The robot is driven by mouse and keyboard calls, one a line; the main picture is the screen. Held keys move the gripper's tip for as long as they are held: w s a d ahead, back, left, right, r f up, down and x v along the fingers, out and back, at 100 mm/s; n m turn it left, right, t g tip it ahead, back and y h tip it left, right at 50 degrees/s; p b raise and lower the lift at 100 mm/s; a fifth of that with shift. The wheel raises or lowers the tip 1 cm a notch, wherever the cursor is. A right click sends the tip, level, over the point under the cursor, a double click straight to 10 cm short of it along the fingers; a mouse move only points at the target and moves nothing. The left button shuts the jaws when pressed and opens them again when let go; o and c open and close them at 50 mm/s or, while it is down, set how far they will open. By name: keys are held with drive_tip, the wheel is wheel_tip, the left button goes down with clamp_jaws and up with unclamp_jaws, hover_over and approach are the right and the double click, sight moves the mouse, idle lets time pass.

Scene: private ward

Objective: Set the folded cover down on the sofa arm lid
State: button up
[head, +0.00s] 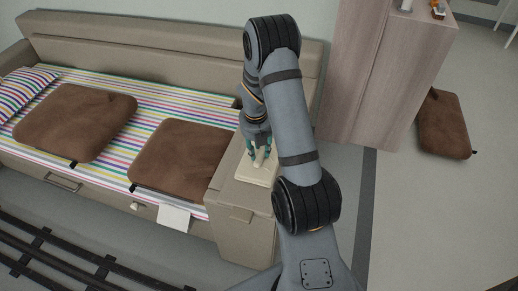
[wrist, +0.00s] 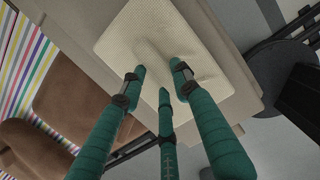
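The folded cover (head: 257,177) is a cream, flat, roughly rectangular pad with a raised ridge in its middle. It is at the sofa arm lid (head: 233,190), the beige top at the sofa's right end. In the wrist view the cover (wrist: 125,32) lies over the lid (wrist: 83,50); I cannot tell whether it rests fully on it. My gripper (head: 260,157) is above the cover, pointing down. Its three teal fingers (wrist: 160,78) stand apart around the ridge. Whether the tips press on the cloth is unclear.
Brown cushions (head: 75,122) (head: 178,158) lie on the striped sofa seat (head: 110,95). A wooden cabinet (head: 375,70) stands behind to the right, with another brown cushion (head: 443,125) beside it. Dark rails (head: 80,255) run along the floor in front. Open floor lies right.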

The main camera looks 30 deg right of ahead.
drive_tip(key=o, duration=0.5)
drive_tip(key=r, duration=0.4)
drive_tip(key=s+r, duration=0.1)
drive_tip(key=r, duration=0.3)
drive_tip(key=a+r, duration=0.1)
drive_tip(key=r, duration=0.3)
drive_tip(key=shift+s+a, duration=0.1)
drive_tip(key=shift+s, duration=0.05)
drive_tip(key=shift+f, duration=0.1)
drive_tip(key=f, duration=0.7)
drive_tip(key=w+d+f, duration=0.1)
drive_tip(key=f, duration=0.3)
drive_tip(key=shift+w+d+f, duration=0.1)
drive_tip(key=shift+f, duration=0.2)
drive_tip(key=shift+r, duration=0.2)
drive_tip(key=shift+r, duration=0.1)
